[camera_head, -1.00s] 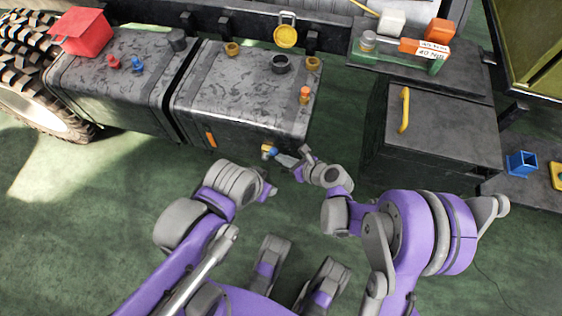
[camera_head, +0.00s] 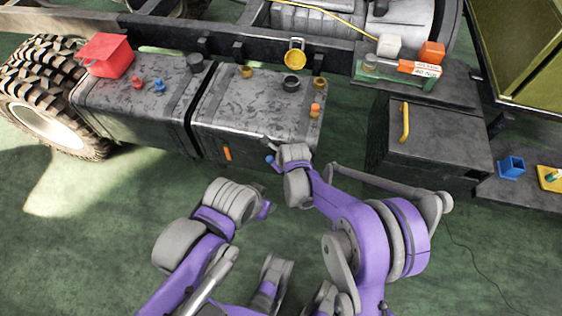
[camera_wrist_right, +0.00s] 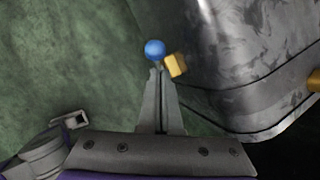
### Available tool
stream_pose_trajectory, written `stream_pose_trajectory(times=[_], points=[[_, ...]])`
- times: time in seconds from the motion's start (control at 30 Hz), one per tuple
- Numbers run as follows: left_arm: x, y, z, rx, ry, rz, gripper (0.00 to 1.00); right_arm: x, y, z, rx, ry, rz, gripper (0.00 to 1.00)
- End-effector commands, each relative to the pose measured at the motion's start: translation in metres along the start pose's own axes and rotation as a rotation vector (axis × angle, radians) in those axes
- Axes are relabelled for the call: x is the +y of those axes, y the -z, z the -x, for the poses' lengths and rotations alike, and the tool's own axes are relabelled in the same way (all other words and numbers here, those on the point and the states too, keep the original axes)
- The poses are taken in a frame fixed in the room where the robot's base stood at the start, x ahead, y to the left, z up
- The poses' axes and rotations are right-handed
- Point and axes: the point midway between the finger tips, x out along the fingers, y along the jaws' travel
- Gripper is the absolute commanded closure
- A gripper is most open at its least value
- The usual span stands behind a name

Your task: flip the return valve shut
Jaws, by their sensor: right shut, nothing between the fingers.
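A blue ball knob (camera_head: 269,160) shows low at the front of the right-hand tank (camera_head: 260,98). In the right wrist view the blue knob (camera_wrist_right: 155,49) sits beside a brass block (camera_wrist_right: 175,66), next to the tank's lower edge. My right gripper (camera_head: 266,141) is at the knob. In the wrist view its fingers (camera_wrist_right: 158,72) are shut together with nothing between them, and their tips end at the knob's lower edge; I cannot tell if they touch. My left gripper (camera_head: 264,209) is low in front of the tanks, its fingers not clear.
An orange handle (camera_head: 228,154) is on the same tank's front. A black box with a yellow handle (camera_head: 405,122) stands to the right. A second tank (camera_head: 137,108) and a tire (camera_head: 42,85) are on the left. Green floor (camera_head: 115,215) is open in front.

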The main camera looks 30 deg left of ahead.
Motion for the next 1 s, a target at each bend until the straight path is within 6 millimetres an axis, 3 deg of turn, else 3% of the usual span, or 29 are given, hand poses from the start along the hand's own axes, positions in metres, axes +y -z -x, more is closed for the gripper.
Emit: stream_pose_trajectory(times=[1.0], points=[[0.0,0.005,0.012,0.004,0.0,0.0,0.5,-0.007,-0.004,0.018,-0.001,-0.001,-0.001,1.0]])
